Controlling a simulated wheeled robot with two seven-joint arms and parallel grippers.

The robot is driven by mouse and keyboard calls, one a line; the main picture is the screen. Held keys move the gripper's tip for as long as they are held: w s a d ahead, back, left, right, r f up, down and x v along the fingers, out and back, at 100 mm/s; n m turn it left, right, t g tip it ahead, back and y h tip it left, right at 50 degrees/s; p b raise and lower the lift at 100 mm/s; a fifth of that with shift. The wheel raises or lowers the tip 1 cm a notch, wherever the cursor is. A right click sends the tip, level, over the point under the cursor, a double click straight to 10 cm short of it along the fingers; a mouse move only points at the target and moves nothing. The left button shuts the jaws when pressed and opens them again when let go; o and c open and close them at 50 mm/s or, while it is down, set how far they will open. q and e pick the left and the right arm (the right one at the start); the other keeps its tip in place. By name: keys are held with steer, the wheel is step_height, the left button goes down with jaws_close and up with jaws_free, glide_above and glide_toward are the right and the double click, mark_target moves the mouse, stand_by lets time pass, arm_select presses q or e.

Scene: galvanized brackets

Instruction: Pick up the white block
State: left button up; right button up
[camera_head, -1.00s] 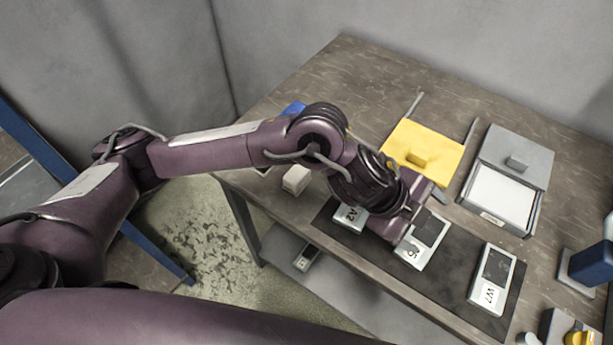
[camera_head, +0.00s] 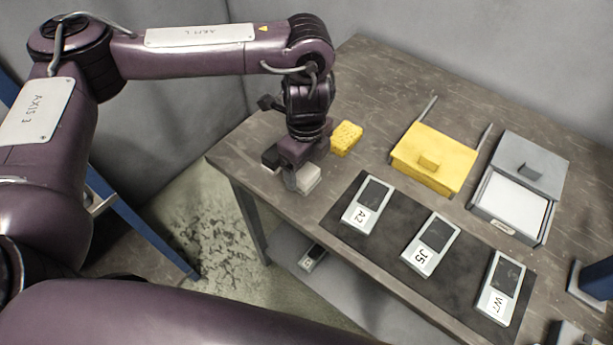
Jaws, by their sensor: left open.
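The white block (camera_head: 308,178) lies on the table near its left front corner in the head view. My left gripper (camera_head: 297,176) points down right at the block, and its fingers hide part of it. The gripper is open. I cannot tell whether the fingers stand around the block or just beside it. My right gripper is not in view.
A dark mat (camera_head: 387,240) holds devices marked A2 (camera_head: 368,204), J5 (camera_head: 431,243) and W7 (camera_head: 500,288). A yellow box (camera_head: 433,158) and a grey drawer box (camera_head: 520,180) stand behind.

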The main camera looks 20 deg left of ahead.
mark_target(307, 172)
arm_select(q)
step_height(307, 172, down, 4)
steer(key=shift+f, duration=0.1)
steer(key=c, duration=1.1)
step_height(307, 172, up, 20)
steer(key=shift+r+p, duration=0.1)
steer(key=shift+p, duration=0.85)
steer(key=o, duration=0.5)
steer(key=shift+c, duration=0.2)
steer(key=c, duration=0.3)
